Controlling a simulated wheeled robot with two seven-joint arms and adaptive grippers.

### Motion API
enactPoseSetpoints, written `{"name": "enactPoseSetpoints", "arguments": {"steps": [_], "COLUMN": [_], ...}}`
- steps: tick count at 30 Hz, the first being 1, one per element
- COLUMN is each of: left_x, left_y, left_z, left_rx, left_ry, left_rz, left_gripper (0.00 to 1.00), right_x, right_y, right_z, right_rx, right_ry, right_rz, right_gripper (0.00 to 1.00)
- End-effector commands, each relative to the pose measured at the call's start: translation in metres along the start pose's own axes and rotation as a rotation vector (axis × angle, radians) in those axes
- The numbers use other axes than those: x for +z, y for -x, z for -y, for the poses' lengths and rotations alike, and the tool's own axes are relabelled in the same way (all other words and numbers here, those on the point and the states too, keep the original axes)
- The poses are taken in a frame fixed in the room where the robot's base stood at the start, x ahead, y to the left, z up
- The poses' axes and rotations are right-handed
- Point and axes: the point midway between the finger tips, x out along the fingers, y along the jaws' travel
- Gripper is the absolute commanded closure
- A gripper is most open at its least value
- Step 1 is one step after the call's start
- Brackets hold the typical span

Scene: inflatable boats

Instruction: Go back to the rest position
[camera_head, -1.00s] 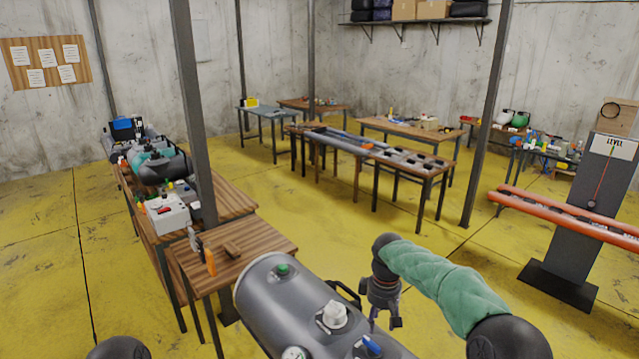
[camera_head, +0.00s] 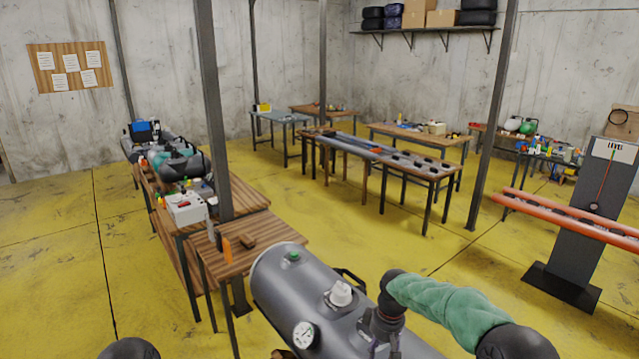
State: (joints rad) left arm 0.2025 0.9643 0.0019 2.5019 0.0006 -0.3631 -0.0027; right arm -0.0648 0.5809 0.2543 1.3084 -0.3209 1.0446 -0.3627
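My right arm comes in from the lower right in a green sleeve, and my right gripper (camera_head: 383,345) points down beside the grey tank, low in the view. Its fingers are partly cut off by the bottom edge, and I cannot tell how far apart they are. The grey cylindrical tank (camera_head: 282,287) lies in the lower middle, with a white cap, a green knob and a pressure gauge (camera_head: 304,335) on it. Only a dark rounded link of my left arm shows at the bottom left; my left gripper is not in view.
A small wooden table (camera_head: 232,262) with an orange-handled tool stands left of the tank by a dark post (camera_head: 214,120). Orange tubes (camera_head: 575,222) and a dark gauge stand (camera_head: 580,240) are at the right. Yellow floor (camera_head: 400,246) is free beyond the tank.

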Motion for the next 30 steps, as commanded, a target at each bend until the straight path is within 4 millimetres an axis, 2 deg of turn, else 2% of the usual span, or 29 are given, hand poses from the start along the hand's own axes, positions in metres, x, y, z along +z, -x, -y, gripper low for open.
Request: {"name": "enactPoseSetpoints", "arguments": {"steps": [5, 10, 14, 18, 21, 24, 30], "left_x": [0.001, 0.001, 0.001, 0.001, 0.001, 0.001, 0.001], "left_y": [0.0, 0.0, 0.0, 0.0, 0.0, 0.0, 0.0], "left_z": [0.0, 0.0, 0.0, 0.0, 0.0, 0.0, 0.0], "left_rx": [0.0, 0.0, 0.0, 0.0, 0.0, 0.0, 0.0], "left_ry": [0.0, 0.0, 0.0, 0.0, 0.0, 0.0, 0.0], "left_rz": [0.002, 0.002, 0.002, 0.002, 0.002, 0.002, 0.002], "left_gripper": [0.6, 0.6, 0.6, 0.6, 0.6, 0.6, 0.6], "right_x": [0.011, 0.032, 0.063, 0.105, 0.136, 0.163, 0.207], "right_y": [-0.051, -0.115, -0.169, -0.216, -0.238, -0.251, -0.262], "right_z": [0.017, 0.046, 0.079, 0.12, 0.146, 0.167, 0.198], "right_rx": [-0.049, -0.114, -0.175, -0.229, -0.253, -0.265, -0.272], "right_ry": [-0.046, -0.131, -0.239, -0.381, -0.485, -0.572, -0.703], "right_rz": [-0.018, -0.044, -0.067, -0.084, -0.092, -0.097, -0.094], "right_gripper": [0.51, 0.51, 0.51, 0.51, 0.51, 0.51, 0.51]}}
